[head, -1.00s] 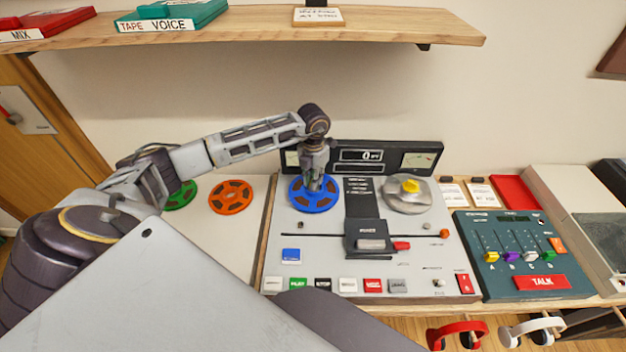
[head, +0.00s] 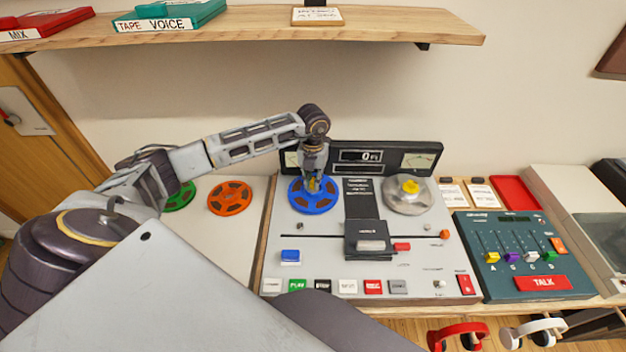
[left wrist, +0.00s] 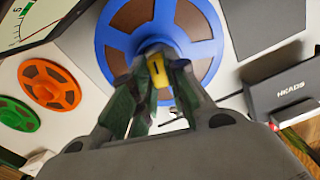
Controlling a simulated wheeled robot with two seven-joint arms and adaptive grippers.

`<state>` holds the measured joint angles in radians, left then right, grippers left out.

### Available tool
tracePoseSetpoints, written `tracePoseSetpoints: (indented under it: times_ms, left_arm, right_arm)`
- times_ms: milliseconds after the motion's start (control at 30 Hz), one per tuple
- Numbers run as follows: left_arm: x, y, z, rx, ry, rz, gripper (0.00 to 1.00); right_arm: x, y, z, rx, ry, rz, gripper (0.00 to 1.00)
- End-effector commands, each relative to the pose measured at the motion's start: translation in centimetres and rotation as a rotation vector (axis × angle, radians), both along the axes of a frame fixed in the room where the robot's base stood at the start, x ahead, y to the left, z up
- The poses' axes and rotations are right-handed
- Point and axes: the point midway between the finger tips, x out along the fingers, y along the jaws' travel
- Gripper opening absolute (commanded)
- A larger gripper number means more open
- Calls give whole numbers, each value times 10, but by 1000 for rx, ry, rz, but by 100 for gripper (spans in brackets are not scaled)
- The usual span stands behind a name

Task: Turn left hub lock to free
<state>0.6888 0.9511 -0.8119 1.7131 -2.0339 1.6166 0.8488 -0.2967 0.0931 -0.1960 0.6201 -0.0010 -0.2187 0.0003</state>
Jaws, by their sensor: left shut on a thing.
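The blue reel (head: 314,203) sits on the left hub of the tape machine. The left hub lock (left wrist: 159,80) is a yellow knob with a dark mark at the reel's centre, seen in the left wrist view. My left gripper (head: 314,184) points down over the reel's centre. In the left wrist view my left gripper (left wrist: 157,88) has its fingers on both sides of the yellow lock, shut on it. The blue reel (left wrist: 115,57) shows around the fingers. My right gripper is not in view.
The right hub has a silver reel (head: 409,205) with a yellow lock. An orange reel (head: 231,198) and a green reel (head: 181,196) lie left of the machine. A dark head cover (head: 372,240) stands between the hubs. A shelf (head: 400,27) runs above.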

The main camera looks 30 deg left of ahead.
Motion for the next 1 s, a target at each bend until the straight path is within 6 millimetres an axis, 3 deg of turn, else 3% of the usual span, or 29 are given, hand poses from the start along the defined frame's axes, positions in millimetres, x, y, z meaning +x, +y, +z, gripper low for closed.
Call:
tracePoseSetpoints:
  times_ms: [133,167,300,733,1000]
  left_arm:
    - [1,1,2,0,-3,1,0]
    - [1,1,2,0,-3,1,20]
    - [1,1,1,1,-2,0,38]
    - [1,0,3,-1,-1,-1,38]
    - [1,0,24,1,-3,-1,38]
  right_arm:
    - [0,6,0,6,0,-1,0]
    - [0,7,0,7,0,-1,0]
    - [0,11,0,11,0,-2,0]
    - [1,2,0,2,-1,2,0]
    - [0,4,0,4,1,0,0]
